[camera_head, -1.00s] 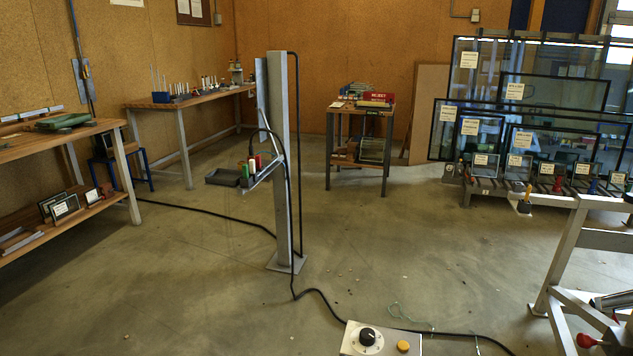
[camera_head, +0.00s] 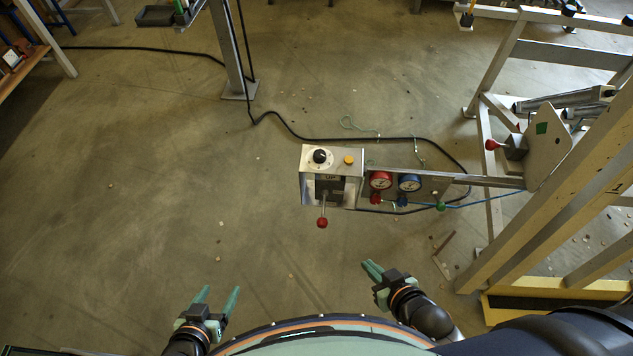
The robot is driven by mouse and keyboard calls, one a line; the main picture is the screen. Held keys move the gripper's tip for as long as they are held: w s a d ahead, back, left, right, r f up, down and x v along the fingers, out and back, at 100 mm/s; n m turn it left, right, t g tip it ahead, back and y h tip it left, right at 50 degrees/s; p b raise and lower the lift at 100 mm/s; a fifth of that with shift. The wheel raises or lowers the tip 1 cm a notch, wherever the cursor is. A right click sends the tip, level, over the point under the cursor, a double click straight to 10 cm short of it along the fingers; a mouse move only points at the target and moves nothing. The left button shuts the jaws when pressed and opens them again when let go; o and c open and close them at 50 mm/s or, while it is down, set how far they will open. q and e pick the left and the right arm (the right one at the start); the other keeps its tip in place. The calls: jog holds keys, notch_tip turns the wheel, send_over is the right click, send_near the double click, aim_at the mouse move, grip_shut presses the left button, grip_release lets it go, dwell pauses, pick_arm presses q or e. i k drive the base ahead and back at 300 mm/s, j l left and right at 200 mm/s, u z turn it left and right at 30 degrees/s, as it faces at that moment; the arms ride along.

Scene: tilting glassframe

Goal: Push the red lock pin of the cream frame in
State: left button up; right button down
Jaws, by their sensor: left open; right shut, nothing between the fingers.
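The cream frame (camera_head: 560,205) fills the right side, with long slanted beams. A red knob (camera_head: 491,144) sticks out to the left from a metal block beside a cream plate (camera_head: 545,150) on this frame. It looks like the lock pin; how far in it sits I cannot tell. My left gripper (camera_head: 220,290) is open and empty, low in the view, over the floor. My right gripper (camera_head: 372,265) is shut and empty, below the control box and well to the lower left of the red knob. Neither gripper touches the frame.
A control box (camera_head: 347,162) with a red-ball lever (camera_head: 322,223) stands ahead, beside a red gauge (camera_head: 380,180) and a blue gauge (camera_head: 410,182). A black cable (camera_head: 300,133) crosses the floor. A yellow-edged base (camera_head: 500,312) lies at lower right. Floor at left is clear.

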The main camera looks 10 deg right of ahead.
aim_at(492, 144)
jog(key=z, duration=2.1)
